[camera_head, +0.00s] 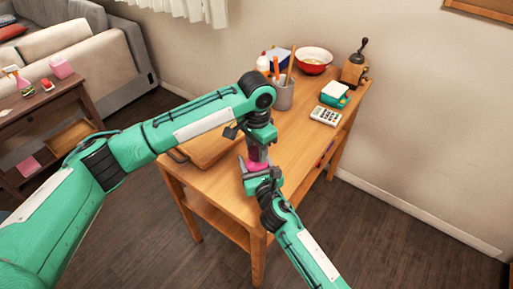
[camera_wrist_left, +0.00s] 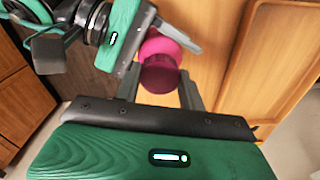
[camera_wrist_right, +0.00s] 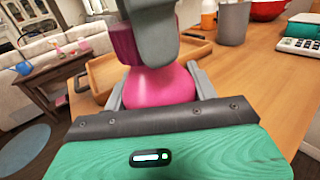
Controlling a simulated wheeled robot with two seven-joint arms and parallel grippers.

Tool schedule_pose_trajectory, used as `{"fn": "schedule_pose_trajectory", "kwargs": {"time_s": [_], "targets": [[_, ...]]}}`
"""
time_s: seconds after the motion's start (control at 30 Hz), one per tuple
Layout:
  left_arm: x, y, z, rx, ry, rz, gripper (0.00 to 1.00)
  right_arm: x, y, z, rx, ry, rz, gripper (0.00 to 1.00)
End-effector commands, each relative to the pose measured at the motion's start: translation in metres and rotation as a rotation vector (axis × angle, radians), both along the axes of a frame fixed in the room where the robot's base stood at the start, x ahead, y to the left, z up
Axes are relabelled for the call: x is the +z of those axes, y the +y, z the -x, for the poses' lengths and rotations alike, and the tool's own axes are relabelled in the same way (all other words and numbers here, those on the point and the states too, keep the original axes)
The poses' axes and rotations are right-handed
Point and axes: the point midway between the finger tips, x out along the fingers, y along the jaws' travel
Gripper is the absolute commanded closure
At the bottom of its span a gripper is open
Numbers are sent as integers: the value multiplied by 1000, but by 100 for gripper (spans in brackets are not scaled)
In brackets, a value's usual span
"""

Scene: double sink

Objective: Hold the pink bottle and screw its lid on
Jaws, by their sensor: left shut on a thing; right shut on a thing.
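The pink bottle (camera_head: 257,166) is near the table's front edge, with its round body showing in the right wrist view (camera_wrist_right: 160,87). My right gripper (camera_wrist_right: 157,90) is shut on its body from the side. The dark magenta lid (camera_wrist_left: 160,78) is directly over the bottle's top and seems to touch it; it also shows in the right wrist view (camera_wrist_right: 125,46). My left gripper (camera_head: 257,150) reaches down from above and is shut on the lid. A left finger hides part of lid and bottle in the right wrist view. I cannot tell how far the lid is threaded.
A wooden tray (camera_head: 205,146) lies left of the grippers on the table. A grey utensil cup (camera_head: 283,95), red bowl (camera_head: 314,60), grinder (camera_head: 355,70) and calculator (camera_head: 325,116) stand farther back. The table's front right is clear.

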Motion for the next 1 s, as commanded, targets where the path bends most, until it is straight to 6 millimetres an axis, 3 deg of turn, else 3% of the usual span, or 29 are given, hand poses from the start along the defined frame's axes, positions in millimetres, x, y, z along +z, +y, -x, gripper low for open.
{"fn": "schedule_pose_trajectory", "kwargs": {"time_s": [0.8,1.0], "targets": [[-1,1,-1,-1340,0,-1,87,-1,0,0,-1,1,0,100],[-1,1,-1,-1425,0,-1,87,-1,0,0,-1,1,0,100]]}}
